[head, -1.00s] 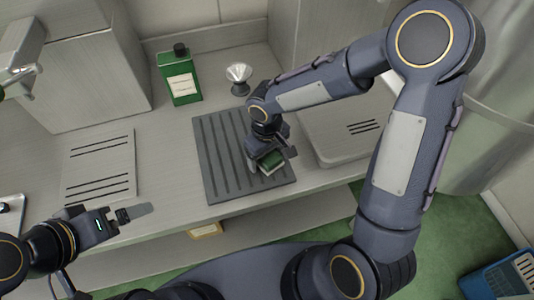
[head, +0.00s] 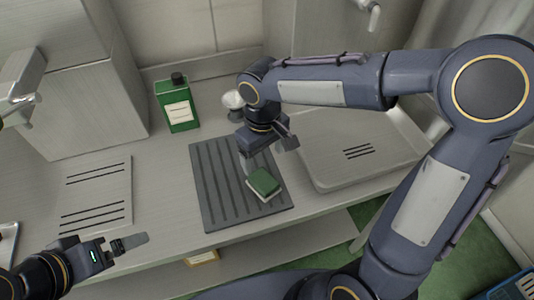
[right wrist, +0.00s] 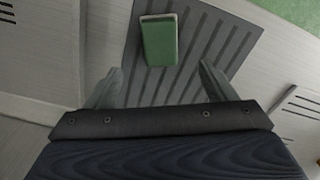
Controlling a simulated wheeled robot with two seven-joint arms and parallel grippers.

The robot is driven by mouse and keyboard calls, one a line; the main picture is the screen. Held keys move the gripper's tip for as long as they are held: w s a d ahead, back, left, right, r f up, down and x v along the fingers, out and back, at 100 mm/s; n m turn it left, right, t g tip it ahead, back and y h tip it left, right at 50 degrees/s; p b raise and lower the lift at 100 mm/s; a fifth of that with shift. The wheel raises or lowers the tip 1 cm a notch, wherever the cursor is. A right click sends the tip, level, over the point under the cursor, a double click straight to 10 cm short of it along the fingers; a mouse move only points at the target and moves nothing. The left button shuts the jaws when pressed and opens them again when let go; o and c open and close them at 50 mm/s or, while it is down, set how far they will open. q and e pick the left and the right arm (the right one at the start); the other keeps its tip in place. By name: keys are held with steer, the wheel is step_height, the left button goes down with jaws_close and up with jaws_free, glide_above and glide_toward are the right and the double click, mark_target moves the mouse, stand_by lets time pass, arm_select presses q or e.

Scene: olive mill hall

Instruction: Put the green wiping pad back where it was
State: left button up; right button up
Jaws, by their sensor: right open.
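The green wiping pad (head: 264,183), with a pale underside, lies on the dark ribbed mat (head: 216,184) near its front right part. It also shows in the right wrist view (right wrist: 159,40), beyond the fingertips. My right gripper (head: 262,158) is open and empty, above the mat just behind the pad and apart from it. In the right wrist view its two fingers (right wrist: 158,80) are spread wide with only mat between them. My left gripper (head: 130,241) is at the lower left, away from the pad; its fingers look close together, and I cannot tell whether they are shut.
A green bottle (head: 177,104) with a black cap stands behind the mat. A small shiny bowl-like object (head: 233,100) is partly hidden behind my right arm. A raised metal tray-like surface (head: 350,150) is right of the mat.

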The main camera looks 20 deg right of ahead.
steer(key=s+d+r+m+t+y, duration=0.2)
steer(key=s+d+m, duration=0.1)
steer(key=s, duration=0.5)
steer(key=s+d+r+m+t+y, duration=0.1)
steer(key=s+d+m+t, duration=0.2)
steer(key=s+d, duration=0.3)
steer(key=shift+s+r+m+t+y, duration=0.3)
steer(key=shift+s+r+y, duration=0.1)
steer(key=shift+s, duration=0.65)
steer(key=shift+d, duration=0.1)
